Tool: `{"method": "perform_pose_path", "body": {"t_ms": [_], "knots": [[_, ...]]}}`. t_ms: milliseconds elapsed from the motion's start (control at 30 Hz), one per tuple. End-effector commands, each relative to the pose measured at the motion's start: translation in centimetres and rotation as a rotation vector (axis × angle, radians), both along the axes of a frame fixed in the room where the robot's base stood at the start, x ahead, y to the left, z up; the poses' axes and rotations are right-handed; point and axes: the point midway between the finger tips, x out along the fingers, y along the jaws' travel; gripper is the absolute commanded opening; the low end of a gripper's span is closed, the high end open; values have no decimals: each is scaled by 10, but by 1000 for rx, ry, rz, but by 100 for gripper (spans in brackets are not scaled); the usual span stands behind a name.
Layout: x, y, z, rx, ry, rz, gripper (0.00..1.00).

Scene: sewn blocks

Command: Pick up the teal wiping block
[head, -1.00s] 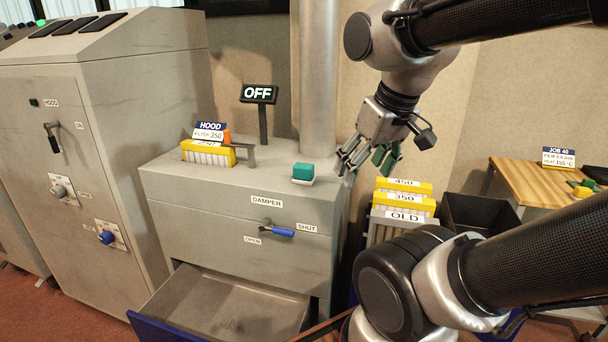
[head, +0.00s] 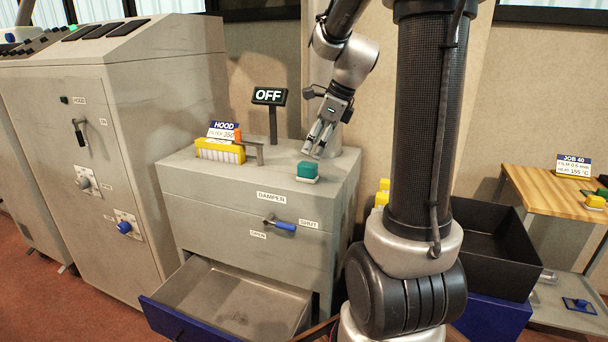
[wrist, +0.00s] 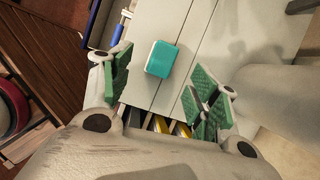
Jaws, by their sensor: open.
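The teal wiping block (head: 307,169) sits on a pale base on top of the grey cabinet (head: 200,166), near its right side. In the wrist view the teal block (wrist: 162,59) lies ahead of the fingers, a little left of the middle of the gap between them. My gripper (head: 319,142) is above the cabinet top, just behind and slightly right of the block in the head view. Its green-padded fingers (wrist: 160,90) are spread wide with nothing between them. The gripper appears apart from the block.
A yellow filter (head: 220,151) with a HOOD card stands left of the block, beside a small bracket (head: 258,148). An OFF sign (head: 269,96) stands behind. The lower drawer (head: 235,305) is pulled out. A black bin (head: 495,250) and wooden table (head: 545,196) are at right.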

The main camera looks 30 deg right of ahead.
Motion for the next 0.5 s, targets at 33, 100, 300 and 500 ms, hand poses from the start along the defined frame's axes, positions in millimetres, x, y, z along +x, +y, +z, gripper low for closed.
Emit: {"method": "perform_pose_path", "body": {"t_ms": [33,100,300,500], "knots": [[0,0,0,15,12,-47,61],[0,1,-2,29,24,-91,61],[6,5,-21,36,31,-108,61],[16,8,-48,36,32,-108,61]]}}
